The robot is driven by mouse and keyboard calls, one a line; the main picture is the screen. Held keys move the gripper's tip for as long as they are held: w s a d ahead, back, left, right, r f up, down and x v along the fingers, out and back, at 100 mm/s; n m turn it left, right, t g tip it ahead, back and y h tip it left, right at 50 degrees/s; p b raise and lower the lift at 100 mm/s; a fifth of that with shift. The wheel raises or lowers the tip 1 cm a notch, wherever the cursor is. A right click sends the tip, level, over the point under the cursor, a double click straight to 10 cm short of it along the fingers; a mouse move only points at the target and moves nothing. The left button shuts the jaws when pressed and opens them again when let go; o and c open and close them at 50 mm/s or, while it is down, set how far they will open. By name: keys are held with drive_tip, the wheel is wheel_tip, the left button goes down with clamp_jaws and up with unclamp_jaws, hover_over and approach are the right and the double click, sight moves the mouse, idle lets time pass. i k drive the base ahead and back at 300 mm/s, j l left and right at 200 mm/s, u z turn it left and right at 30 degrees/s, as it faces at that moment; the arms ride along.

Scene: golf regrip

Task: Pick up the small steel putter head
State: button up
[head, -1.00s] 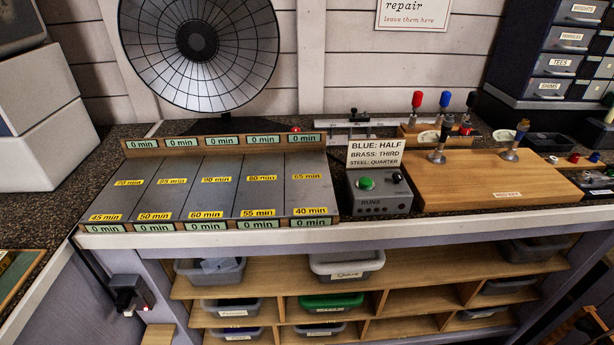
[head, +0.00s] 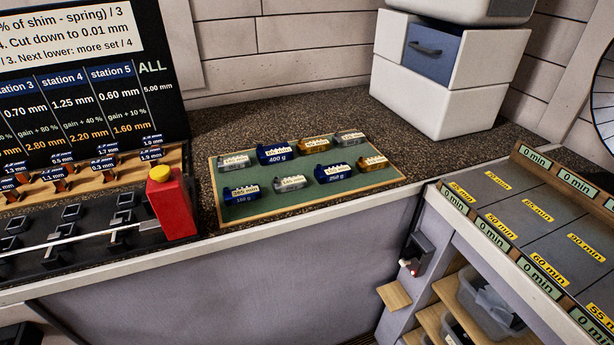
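Several putter heads lie in two rows on a green mat with a wooden rim (head: 300,203). Three look silver like steel: one at the back left (head: 235,161), one at the back right (head: 349,138) and one in the front row (head: 290,184). They look close in size, and their labels are too small to read, so I cannot tell which is the small one. Blue heads (head: 277,153) and brass heads (head: 372,163) lie among them. My gripper is not in view.
A black rack with a red block (head: 171,203) stands left of the mat. White boxes (head: 435,85) stand behind on the right. A grey board with minute labels (head: 540,215) is on the right bench. Speckled countertop around the mat is clear.

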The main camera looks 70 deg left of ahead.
sight(284, 185)
drive_tip(key=u, duration=1.75)
